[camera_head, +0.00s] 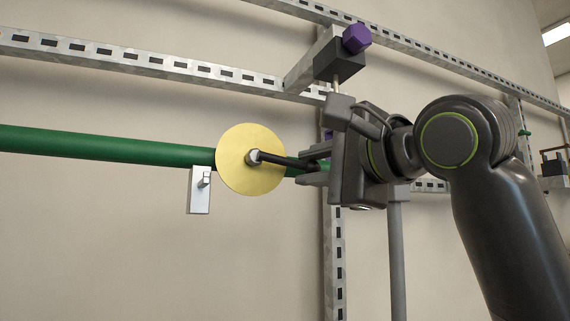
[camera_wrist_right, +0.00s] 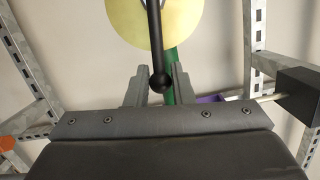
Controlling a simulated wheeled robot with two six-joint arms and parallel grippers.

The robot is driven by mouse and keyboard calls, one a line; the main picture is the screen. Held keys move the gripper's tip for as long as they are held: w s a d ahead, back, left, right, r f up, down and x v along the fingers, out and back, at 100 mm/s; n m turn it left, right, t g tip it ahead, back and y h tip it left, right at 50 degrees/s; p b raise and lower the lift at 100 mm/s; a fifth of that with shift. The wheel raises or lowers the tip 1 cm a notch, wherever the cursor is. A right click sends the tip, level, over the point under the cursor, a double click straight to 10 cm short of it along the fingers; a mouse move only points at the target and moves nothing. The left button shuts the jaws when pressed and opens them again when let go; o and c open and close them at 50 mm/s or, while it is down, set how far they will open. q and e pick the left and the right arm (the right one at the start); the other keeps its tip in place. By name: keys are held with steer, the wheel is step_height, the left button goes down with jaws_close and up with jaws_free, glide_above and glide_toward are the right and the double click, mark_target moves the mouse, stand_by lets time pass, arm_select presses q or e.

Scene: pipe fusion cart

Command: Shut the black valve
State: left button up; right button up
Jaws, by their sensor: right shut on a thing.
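The black valve lever (camera_head: 283,159) runs roughly sideways from a metal nut at the centre of a round yellow disc (camera_head: 247,181) on the green pipe (camera_head: 110,145). My right gripper (camera_head: 303,167) reaches in from the right, its fingers above and below the lever's free end. It is shut on the lever. In the right wrist view, the lever (camera_wrist_right: 154,35) comes down from the yellow disc (camera_wrist_right: 122,18), and its round black knob sits between the fingers (camera_wrist_right: 158,76). My left gripper is not in view.
A white bracket (camera_head: 199,192) hangs under the pipe left of the disc. Slotted metal rails (camera_head: 150,64) cross the wall behind. A black block with a purple knob (camera_head: 356,38) sits just above my right gripper. The wall at lower left is clear.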

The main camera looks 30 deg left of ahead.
steer(key=shift+f+m, duration=0.3)
steer(key=shift+s+a+f+m+b, duration=0.1)
steer(key=shift+f+m+b, duration=0.3)
steer(key=shift+m, duration=0.2)
steer(key=shift+s+a+f+m+b, duration=0.1)
steer(key=shift+f+m+b, duration=0.15)
steer(key=shift+m+b, duration=0.3)
